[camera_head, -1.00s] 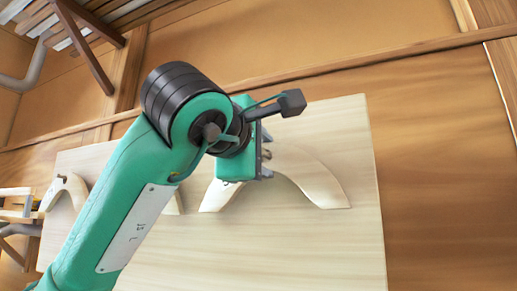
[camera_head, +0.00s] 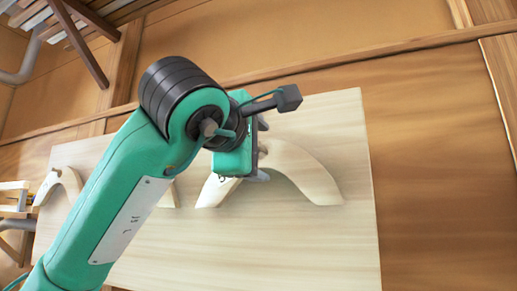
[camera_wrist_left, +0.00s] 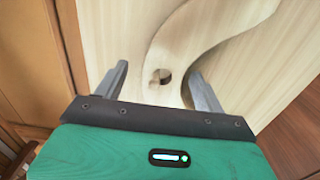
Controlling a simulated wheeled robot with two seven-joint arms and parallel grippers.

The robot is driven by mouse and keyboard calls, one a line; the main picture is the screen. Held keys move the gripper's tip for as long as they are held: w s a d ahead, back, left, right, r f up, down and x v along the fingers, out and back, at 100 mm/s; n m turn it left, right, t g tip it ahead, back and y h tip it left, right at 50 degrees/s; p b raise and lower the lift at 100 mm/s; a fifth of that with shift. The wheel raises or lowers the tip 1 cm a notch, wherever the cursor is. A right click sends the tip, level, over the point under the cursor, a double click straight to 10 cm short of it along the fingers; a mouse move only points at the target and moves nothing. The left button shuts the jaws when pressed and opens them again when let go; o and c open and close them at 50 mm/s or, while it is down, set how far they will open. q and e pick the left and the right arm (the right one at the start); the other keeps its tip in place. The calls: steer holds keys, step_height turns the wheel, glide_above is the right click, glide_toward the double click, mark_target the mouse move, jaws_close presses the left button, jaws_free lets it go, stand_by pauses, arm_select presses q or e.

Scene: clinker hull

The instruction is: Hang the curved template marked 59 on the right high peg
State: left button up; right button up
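A pale curved wooden template (camera_head: 310,175) rests against the right part of the pale board, arched with its ends down. Its marking is not legible. My left gripper (camera_head: 263,150) is at the template's upper middle. In the left wrist view its two fingers (camera_wrist_left: 160,88) are apart, one on each side of the template's narrow part (camera_wrist_left: 175,52). A dark round hole shows there, with something pale in it, perhaps a peg. I cannot tell whether the fingers touch the wood. My right gripper is not in view.
The pale board (camera_head: 230,250) leans before a wooden wall. Another curved template (camera_head: 66,183) is at its left end, and a piece of another (camera_head: 168,196) shows behind my left arm. The board's lower right is bare. Slatted wooden furniture (camera_head: 85,40) stands at upper left.

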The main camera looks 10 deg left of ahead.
arm_select(q)
steer(key=shift+s+f, duration=0.1)
steer(key=shift+s, duration=0.15)
steer(key=s+a+b, duration=0.2)
steer(key=s+b, duration=0.4)
steer(key=s, duration=0.7)
steer(key=shift+a+b, duration=0.3)
steer(key=shift+b, duration=0.1)
